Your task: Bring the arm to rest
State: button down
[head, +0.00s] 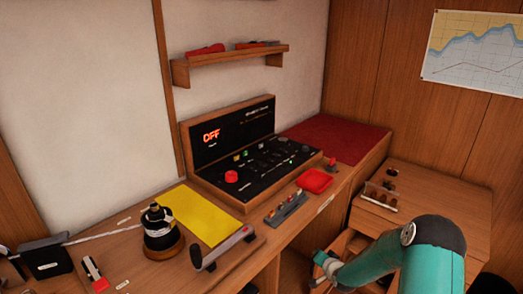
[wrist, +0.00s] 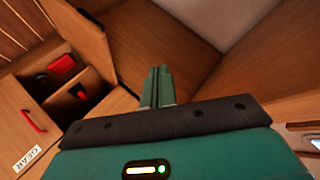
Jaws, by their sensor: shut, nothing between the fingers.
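My gripper (wrist: 158,72) shows in the wrist view as two green fingers side by side and shut, with nothing held. They stand out over brown wooden panels, apart from any object as far as I can see. In the head view my teal arm is bent at the lower right. Its far end (head: 325,262) is in front of the desk, low beside the wooden drawer unit. The fingertips are too small to make out there.
The desk carries a black control panel (head: 250,145) reading OFF, a yellow sheet (head: 200,215), a black winch-like drum (head: 160,232) with a line, and a red pad (head: 314,180). In the wrist view, a compartment (wrist: 68,75) with red items and a GEAR label (wrist: 27,158) are at left.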

jog(key=s+r+n+g+h, duration=0.15)
jog(key=s+r, duration=0.25)
jog(key=r, duration=0.5)
jog(key=s+a+r+n+g+h, duration=0.15)
jog(key=s+r, duration=0.25)
jog(key=r, duration=0.5)
jog(key=s+r+n+g+h, duration=0.15)
jog(key=s+r, duration=0.35)
jog(key=r, duration=0.5)
jog(key=s+a+r, duration=0.1)
jog(key=s+r, duration=0.2)
jog(key=s, duration=0.6)
jog(key=s+a+r+n+g+y, duration=0.1)
jog(key=s+a+r, duration=0.1)
jog(key=s, duration=0.7)
jog(key=s+a+r+n+g, duration=0.1)
jog(key=s+r, duration=0.3)
jog(key=s, duration=0.5)
jog(key=shift+a+r+y, duration=0.2)
jog(key=shift+r+y, duration=0.15)
jog(key=shift+r, duration=0.05)
jog(key=shift+s+d, duration=0.1)
